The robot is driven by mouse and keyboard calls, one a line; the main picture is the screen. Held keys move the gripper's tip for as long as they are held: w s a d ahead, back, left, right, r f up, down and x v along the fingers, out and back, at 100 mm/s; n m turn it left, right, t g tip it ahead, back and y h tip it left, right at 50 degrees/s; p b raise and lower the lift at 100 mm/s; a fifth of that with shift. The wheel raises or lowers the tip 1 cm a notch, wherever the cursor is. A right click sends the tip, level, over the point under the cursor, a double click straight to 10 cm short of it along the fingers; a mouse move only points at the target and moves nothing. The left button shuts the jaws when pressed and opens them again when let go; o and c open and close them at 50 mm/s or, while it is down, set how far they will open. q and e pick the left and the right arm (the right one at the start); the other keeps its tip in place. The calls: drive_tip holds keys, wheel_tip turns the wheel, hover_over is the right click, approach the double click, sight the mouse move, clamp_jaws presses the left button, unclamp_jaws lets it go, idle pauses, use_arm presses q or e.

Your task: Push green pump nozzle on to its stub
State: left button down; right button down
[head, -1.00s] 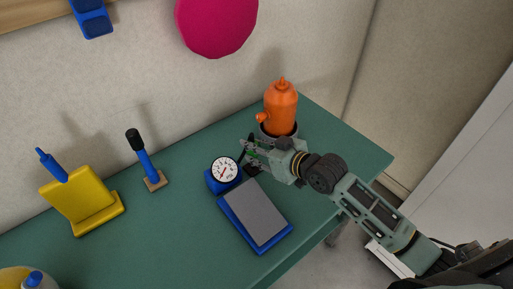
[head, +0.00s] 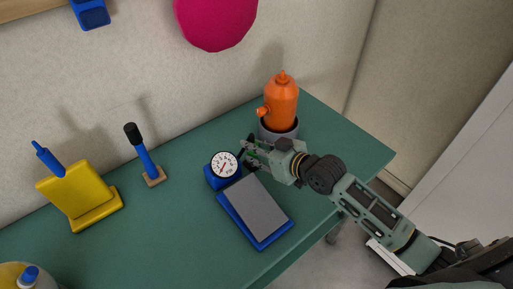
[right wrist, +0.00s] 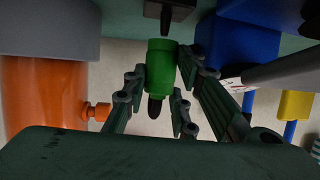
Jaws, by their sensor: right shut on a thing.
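The green nozzle (right wrist: 160,68) is a short green cylinder with a dark tip, between the fingers of my right gripper (right wrist: 158,98), which is shut on it. In the head view my right gripper (head: 252,152) is over the table, just left of the orange pump (head: 282,104), and mostly hides the nozzle. The pump has a small orange side stub (head: 261,112), which also shows in the right wrist view (right wrist: 97,110), apart from the nozzle. A dark piece with a narrow peg (right wrist: 166,14) lies in line with the nozzle's other end; I cannot tell if they touch.
The pump stands in a grey round base (head: 279,133) on the green table (head: 190,215). A blue scale with a grey plate (head: 252,205) and white dial (head: 224,164) is close by the gripper. A black-topped blue tool (head: 141,150) and yellow stand (head: 80,195) are farther left.

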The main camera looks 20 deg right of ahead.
drive_tip(key=shift+f+b, duration=0.6)
drive_tip(key=shift+f, duration=0.85)
idle(0.5)
drive_tip(key=c, duration=1.4)
unclamp_jaws()
drive_tip(key=shift+o, duration=0.2)
drive_tip(key=v, duration=1.2)
drive_tip(key=shift+s, duration=0.1)
